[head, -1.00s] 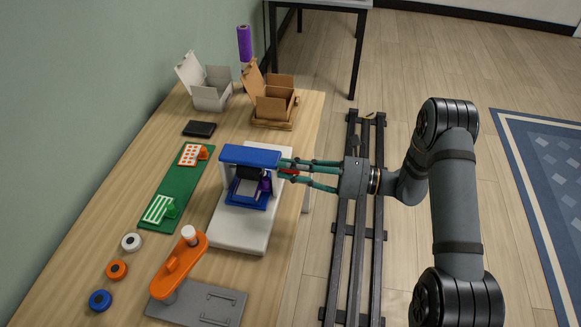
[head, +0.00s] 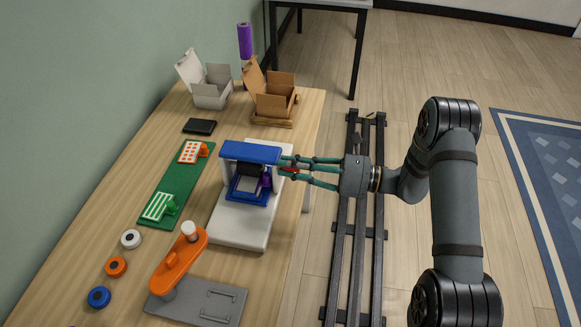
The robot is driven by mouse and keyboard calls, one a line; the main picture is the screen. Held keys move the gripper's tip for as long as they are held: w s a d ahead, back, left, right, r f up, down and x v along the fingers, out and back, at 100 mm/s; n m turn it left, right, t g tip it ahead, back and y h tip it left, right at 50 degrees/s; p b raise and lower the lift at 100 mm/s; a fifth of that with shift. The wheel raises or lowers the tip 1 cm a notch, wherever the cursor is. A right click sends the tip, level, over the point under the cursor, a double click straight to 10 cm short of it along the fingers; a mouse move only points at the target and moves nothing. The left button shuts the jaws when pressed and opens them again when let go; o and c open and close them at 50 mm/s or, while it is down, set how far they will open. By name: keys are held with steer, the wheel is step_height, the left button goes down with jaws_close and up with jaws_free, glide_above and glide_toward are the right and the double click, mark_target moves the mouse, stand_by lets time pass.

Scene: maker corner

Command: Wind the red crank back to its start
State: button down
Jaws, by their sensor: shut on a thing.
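The red crank (head: 289,170) shows only as a small red patch at the right side of a blue-framed machine (head: 250,152) on a white base (head: 238,228). My gripper (head: 287,168) reaches in from the right with its teal fingers and is shut on the crank. The fingers hide most of the crank, so its turn angle cannot be told. Inside the blue frame are a dark block and a small purple part (head: 266,181) above a blue-edged plate (head: 243,197).
An orange lever device (head: 180,262) on a grey plate stands in front. White (head: 131,239), orange (head: 116,266) and blue (head: 99,297) rings lie at the left. Open white (head: 212,92) and brown (head: 272,105) boxes stand behind.

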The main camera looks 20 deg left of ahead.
steer(key=c, duration=1.6)
jaws_free()
steer(key=shift+o, duration=0.2)
steer(key=d, duration=1.2)
steer(key=shift+w, duration=0.4)
